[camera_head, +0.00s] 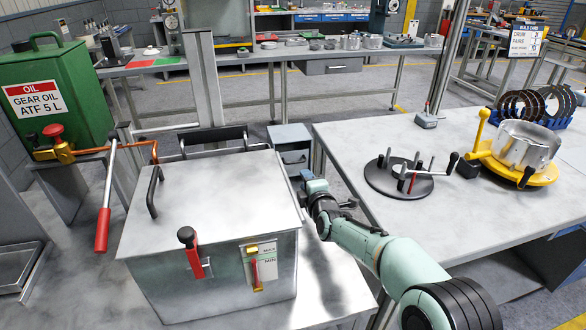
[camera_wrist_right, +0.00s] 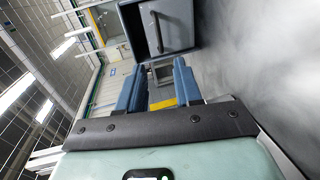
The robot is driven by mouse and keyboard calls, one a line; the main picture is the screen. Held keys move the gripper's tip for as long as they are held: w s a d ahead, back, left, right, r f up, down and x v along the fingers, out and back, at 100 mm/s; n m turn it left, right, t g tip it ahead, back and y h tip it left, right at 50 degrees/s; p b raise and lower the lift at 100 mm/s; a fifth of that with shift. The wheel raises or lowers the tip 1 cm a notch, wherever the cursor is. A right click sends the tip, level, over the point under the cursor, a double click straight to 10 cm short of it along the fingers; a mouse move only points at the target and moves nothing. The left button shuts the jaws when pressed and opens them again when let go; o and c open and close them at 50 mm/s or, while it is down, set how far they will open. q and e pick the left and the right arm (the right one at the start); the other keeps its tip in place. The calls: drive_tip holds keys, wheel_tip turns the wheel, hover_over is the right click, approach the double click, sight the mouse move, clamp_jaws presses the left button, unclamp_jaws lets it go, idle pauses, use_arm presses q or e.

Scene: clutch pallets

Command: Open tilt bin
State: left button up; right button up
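The tilt bin looks to be the small blue-grey box (camera_head: 290,136) behind the large metal tank, at the left edge of the right-hand bench. Its front, with a dark bar handle, looks shut. In the right wrist view the same grey-blue front and handle (camera_wrist_right: 157,32) show ahead of the fingers. My right gripper (camera_head: 307,176) is beside the tank's right edge, short of the bin in the head view. In the right wrist view its two blue fingers (camera_wrist_right: 159,72) are apart with nothing between them. My left gripper is not in view.
The lidded metal tank (camera_head: 215,190) with levers and a gauge stands close left of my right arm. The workbench (camera_head: 370,140) on the right carries a round black fixture (camera_head: 398,178) and a yellow-based clutch housing (camera_head: 525,150). A green oil container (camera_head: 50,90) stands at left.

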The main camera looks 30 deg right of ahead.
sight(294, 163)
use_arm(q)
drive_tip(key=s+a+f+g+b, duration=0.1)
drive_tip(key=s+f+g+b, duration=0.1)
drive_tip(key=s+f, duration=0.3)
drive_tip(key=shift+b, duration=0.4)
use_arm(e)
drive_tip(key=shift+x, duration=6.25)
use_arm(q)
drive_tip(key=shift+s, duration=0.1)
use_arm(e)
drive_tip(key=shift+r, duration=0.1)
clamp_jaws()
